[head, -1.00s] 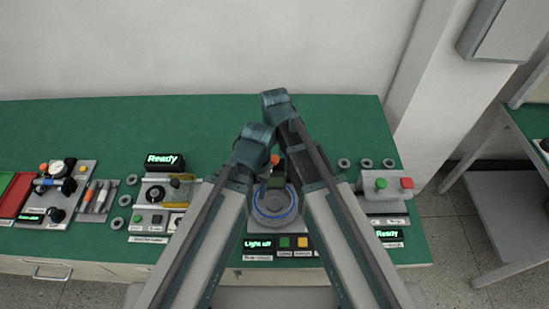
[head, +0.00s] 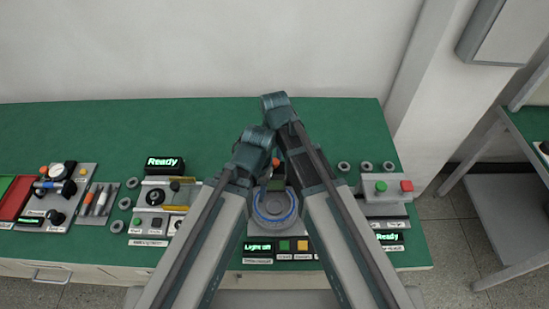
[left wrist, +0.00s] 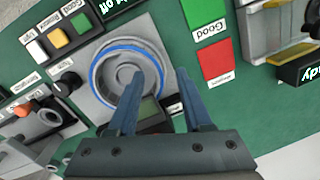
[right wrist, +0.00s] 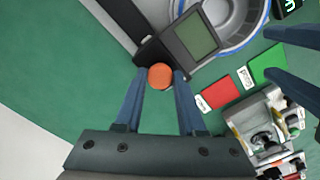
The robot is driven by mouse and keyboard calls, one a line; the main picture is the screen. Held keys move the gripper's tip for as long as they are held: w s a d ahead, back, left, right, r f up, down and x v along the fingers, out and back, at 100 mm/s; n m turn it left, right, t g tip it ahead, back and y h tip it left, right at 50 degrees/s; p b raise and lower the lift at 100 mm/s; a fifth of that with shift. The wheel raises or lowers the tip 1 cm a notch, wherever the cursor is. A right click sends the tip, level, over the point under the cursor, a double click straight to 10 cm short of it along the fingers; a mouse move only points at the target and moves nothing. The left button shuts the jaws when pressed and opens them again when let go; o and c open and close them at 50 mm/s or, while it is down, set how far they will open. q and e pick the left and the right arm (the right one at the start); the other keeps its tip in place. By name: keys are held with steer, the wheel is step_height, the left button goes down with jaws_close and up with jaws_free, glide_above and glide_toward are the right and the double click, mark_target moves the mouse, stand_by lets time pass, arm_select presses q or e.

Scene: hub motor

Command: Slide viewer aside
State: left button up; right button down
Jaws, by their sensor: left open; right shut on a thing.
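The viewer (right wrist: 190,42) is a dark housing with a grey-green screen and an orange knob (right wrist: 160,76) at its near edge. It sits at the edge of the round blue-ringed motor fixture (left wrist: 125,68). My right gripper (right wrist: 160,73) is shut on the orange knob. In the left wrist view the viewer's screen (left wrist: 150,112) shows partly behind my left gripper (left wrist: 160,73). The left gripper is open and empty, its fingers above the fixture's edge. In the head view my arms hide much of the viewer, and the orange knob (head: 275,161) shows between them.
A button panel reading "Light off" (head: 258,247) stands in front of the fixture. Green (left wrist: 205,12) and red (left wrist: 215,62) plates lie beside it. A station with a "Ready" display (head: 165,163) is at left, another with green and red buttons (head: 393,187) at right. The back of the green bench is clear.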

stand_by(0.8)
arm_select(q)
steer(key=shift+a, duration=0.1)
arm_select(e)
steer(key=d, duration=1.1)
steer(key=shift+d, duration=0.2)
steer(key=c, duration=0.8)
jaws_free()
steer(key=o, duration=0.3)
steer(key=shift+d, duration=0.15)
arm_select(q)
steer(key=shift+r, duration=0.1)
arm_select(e)
steer(key=shift+r, duration=0.1)
